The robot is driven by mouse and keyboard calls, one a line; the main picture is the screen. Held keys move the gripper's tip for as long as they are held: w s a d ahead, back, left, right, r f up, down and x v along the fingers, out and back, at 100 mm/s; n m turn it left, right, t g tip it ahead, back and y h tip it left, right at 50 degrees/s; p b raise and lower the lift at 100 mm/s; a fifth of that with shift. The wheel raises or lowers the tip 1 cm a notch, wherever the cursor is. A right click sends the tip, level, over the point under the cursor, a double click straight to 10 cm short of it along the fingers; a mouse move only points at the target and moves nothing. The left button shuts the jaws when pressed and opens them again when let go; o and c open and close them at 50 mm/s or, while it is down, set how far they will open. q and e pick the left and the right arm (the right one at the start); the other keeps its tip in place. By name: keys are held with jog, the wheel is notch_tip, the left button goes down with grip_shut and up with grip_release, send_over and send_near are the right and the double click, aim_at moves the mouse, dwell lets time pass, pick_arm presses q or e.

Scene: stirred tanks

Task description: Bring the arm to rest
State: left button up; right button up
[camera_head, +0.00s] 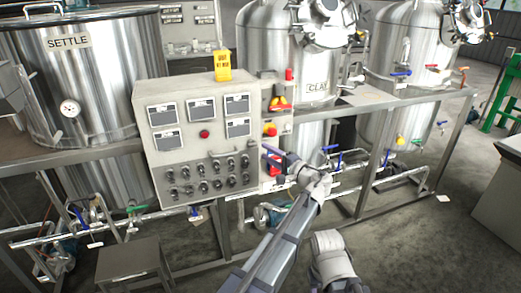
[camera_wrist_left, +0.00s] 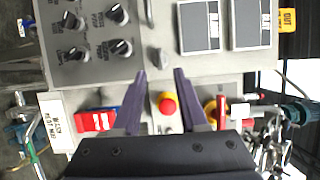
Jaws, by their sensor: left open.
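My left gripper (camera_head: 270,153) is in front of the right edge of a grey control panel (camera_head: 155,120). In the left wrist view, the gripper (camera_wrist_left: 160,71) has its two dark purple fingers spread apart with nothing held between them. A red mushroom button (camera_wrist_left: 168,104) on a yellow base shows between the fingers, on the panel face behind; contact cannot be told. A red rocker switch (camera_wrist_left: 94,121) is left of the fingers, partly covered by one. My right gripper is not in view.
The panel carries several displays and knobs (camera_wrist_left: 121,48). A yellow tag (camera_head: 222,66) stands on its top edge. Behind are a steel tank marked SETTLE (camera_head: 90,85) and other steel tanks (camera_head: 405,40). Pipes and a metal rail run low in front. Open floor (camera_head: 455,215) lies right.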

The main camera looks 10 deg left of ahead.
pick_arm(q)
jog(key=shift+v, duration=0.95)
jog(key=s+a+f+n+g+h, duration=0.2)
jog(key=s+a+f+g+h, duration=0.2)
jog(key=s+f, duration=0.5)
jog(key=s+a+f+n+g+h, duration=0.3)
jog(key=s+a+f+h, duration=0.1)
jog(key=s+f, duration=0.45)
jog(key=s+d+f+n+g+h, duration=0.2)
jog(key=s+d+f+h, duration=0.2)
jog(key=s+d+h, duration=0.45)
jog(key=s+d+r+m+g+y+p, duration=0.1)
jog(key=s+d+r+m+p, duration=0.3)
jog(key=d, duration=0.5)
notch_tip(320, 180, up, 3)
jog(key=s+y+p, duration=0.1)
jog(key=s+p, duration=0.1)
jog(key=p, duration=0.1)
jog(key=shift+s+f+y, duration=0.25)
jog(key=shift+s+y, duration=0.1)
